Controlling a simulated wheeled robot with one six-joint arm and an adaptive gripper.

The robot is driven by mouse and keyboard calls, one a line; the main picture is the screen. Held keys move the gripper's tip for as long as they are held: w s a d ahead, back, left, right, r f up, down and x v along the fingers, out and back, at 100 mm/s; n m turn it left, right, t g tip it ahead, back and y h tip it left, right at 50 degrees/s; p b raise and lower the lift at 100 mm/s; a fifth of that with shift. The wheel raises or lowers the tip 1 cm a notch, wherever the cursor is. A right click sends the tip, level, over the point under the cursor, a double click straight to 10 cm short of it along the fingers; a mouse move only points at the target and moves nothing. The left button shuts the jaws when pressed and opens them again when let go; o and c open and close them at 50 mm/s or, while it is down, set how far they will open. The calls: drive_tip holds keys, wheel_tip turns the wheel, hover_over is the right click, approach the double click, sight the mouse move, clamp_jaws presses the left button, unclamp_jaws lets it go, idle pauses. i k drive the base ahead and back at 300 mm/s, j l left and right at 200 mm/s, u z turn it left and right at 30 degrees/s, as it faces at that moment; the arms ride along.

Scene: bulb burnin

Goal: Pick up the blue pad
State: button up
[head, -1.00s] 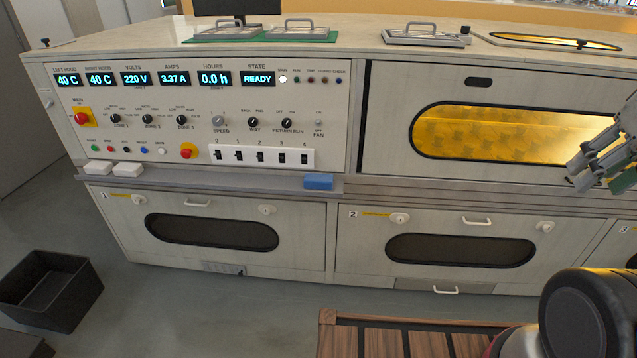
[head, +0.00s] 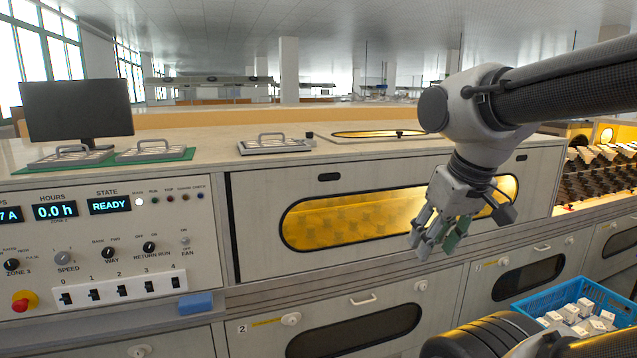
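The blue pad (head: 195,304) is a small blue block lying on the grey ledge under the control panel's row of numbered switches, at the lower left of the head view. My gripper (head: 437,245) hangs with its fingers pointing down in front of the yellow oval window, well to the right of the pad and higher in the picture. Its fingers look spread apart, with a green surface on the right-hand one. I see nothing clearly held between them. The pad is fully in view and apart from the gripper.
The control panel (head: 110,240) rises behind the ledge, with a red stop button (head: 24,300) at left. A blue crate (head: 560,296) of small white boxes stands at lower right. Handled plates (head: 273,146) and a monitor (head: 77,110) are on the machine's top.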

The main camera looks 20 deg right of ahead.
sight(189, 305)
drive_tip(key=i+j+u, duration=0.15)
drive_tip(key=j, duration=0.25)
drive_tip(key=i+j+u, duration=0.1)
drive_tip(key=j, duration=0.25)
drive_tip(key=i+j+u, duration=0.15)
drive_tip(key=j, duration=0.2)
drive_tip(key=i+j+u, duration=0.15)
drive_tip(key=j, duration=0.2)
drive_tip(key=i, duration=0.05)
